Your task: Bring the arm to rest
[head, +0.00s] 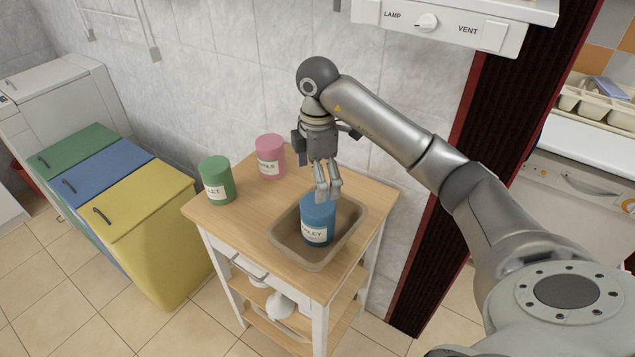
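My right gripper (328,192) hangs down from the arm that comes in from the right. Its fingertips overlap the top of a blue canister (318,226) in this view. The fingers look close together, but I cannot tell whether they are open or shut, or whether they touch the canister. The blue canister stands upright in a brown tray (352,213) and has a white label that is partly readable. My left gripper is not in view.
The tray is on a wooden-topped trolley (235,229). A green canister (217,180) and a pink canister (270,157) stand at its left and back. A control panel (462,27) juts out above. Green, blue and yellow bins (150,235) stand left. A dark red-edged post (440,245) is behind the arm.

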